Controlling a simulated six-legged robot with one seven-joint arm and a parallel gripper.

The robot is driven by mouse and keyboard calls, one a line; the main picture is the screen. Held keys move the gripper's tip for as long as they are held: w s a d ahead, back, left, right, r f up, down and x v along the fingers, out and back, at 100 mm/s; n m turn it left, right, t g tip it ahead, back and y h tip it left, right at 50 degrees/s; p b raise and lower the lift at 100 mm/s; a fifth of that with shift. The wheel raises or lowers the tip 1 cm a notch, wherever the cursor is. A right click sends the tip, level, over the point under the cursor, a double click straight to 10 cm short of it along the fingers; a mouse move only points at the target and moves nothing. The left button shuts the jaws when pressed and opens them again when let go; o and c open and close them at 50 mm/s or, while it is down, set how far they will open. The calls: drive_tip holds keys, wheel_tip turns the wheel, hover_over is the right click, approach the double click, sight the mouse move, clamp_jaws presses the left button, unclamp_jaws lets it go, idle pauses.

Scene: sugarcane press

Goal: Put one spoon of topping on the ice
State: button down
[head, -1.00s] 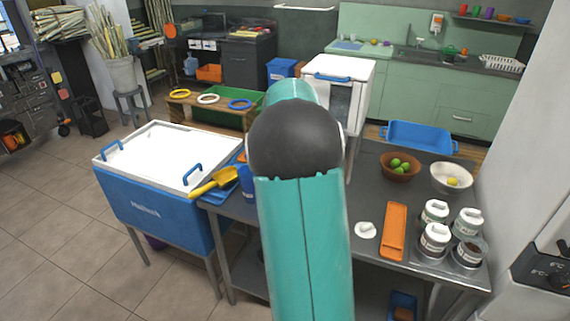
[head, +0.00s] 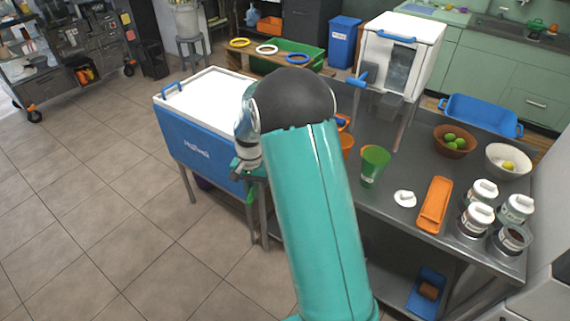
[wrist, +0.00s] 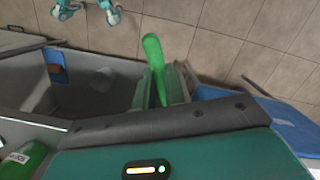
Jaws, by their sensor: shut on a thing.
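My gripper (wrist: 160,82) is shut on a long green thing with a rounded end, which looks like a spoon (wrist: 153,48). In the head view my gripper (head: 248,166) is partly hidden by my arm, beside the cooler's right end. A green cup (head: 375,166) stands upright on the metal table, right of my arm; I cannot see whether it holds ice. A loose white lid (head: 405,198) lies between the cup and the orange tray (head: 435,205).
A brown bowl of limes (head: 455,141) and a white bowl (head: 508,161) stand behind. The blue cooler (head: 205,148) borders the metal table (head: 392,226) on the left. A white machine (head: 420,40) stands at the back. Floor in front is clear.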

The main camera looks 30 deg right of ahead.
drive_tip(key=w+a+f+n+h, duration=0.1)
drive_tip(key=a+f+n, duration=0.6)
drive_tip(key=a, duration=0.3)
drive_tip(key=shift+w+n+g, duration=0.3)
drive_tip(key=shift+n, duration=0.4)
